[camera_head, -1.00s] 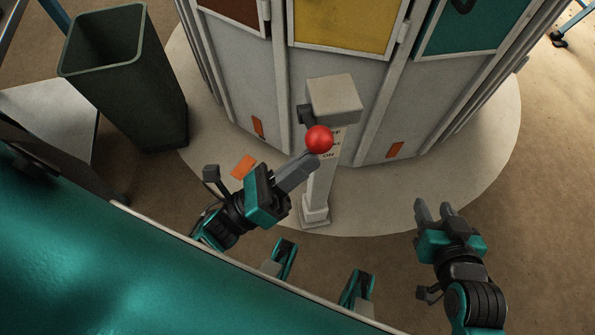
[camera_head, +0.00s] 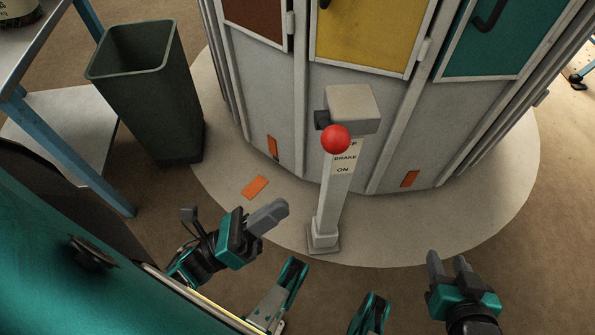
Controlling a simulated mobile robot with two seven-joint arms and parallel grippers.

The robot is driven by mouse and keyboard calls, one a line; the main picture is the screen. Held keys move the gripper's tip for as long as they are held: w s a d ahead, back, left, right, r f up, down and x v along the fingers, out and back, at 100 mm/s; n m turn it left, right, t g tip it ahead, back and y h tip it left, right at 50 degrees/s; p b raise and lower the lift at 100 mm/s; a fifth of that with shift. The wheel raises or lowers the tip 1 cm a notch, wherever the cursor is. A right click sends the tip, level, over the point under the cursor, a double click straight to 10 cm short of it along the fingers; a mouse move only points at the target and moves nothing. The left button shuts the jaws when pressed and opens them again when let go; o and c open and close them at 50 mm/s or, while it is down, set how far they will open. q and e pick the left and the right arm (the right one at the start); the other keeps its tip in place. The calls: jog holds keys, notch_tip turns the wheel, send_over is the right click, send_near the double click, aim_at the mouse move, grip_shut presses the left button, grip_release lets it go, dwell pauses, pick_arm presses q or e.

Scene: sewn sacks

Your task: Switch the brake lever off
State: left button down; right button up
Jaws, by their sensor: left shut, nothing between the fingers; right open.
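The brake lever's red ball knob (camera_head: 336,139) sits just below the grey box (camera_head: 352,108) on top of a pale upright post (camera_head: 329,205). It partly covers the top word of the label (camera_head: 345,160), where only an "F" shows. "BRAKE" and "ON" are readable below the knob. The lever's arm is hidden behind the knob. My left gripper (camera_head: 272,214) is shut and empty, left of the post and below the knob, apart from both. My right gripper (camera_head: 447,264) is open and empty, to the lower right of the post.
A cabinet with brown (camera_head: 259,18), yellow (camera_head: 371,33) and teal (camera_head: 500,35) panels stands behind the post on a pale round floor area (camera_head: 462,232). A dark green bin (camera_head: 150,95) and a blue-legged table (camera_head: 60,130) stand at left. An orange patch (camera_head: 255,187) lies on the floor.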

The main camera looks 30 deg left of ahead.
pick_arm(q)
jog(key=shift+v, duration=1.05)
pick_arm(e)
jog(key=shift+a, duration=0.1)
jog(key=shift+w, duration=0.1)
pick_arm(q)
jog(key=w+a+f+n+g+y, duration=0.1)
jog(key=w+n+y, duration=0.45)
jog(key=n, duration=0.55)
jog(key=w+a+f+n+y, duration=0.1)
jog(key=w+n+y, duration=0.45)
jog(key=n, duration=0.45)
jog(key=s+d+f+n+g+y, duration=0.1)
jog(key=s+d+f+n+g, duration=0.2)
jog(key=n+g, duration=0.75)
notch_tip(320, 180, up, 10)
jog(key=a+n+t+y+p, duration=0.1)
jog(key=n+t+p, duration=0.2)
jog(key=p, duration=1.1)
jog(key=shift+s+a, duration=0.35)
pick_arm(e)
jog(key=s+d+r, duration=0.1)
jog(key=d+r, duration=0.2)
jog(key=r, duration=0.7)
jog(key=shift+s+h, duration=0.25)
jog(key=shift+h, duration=0.15)
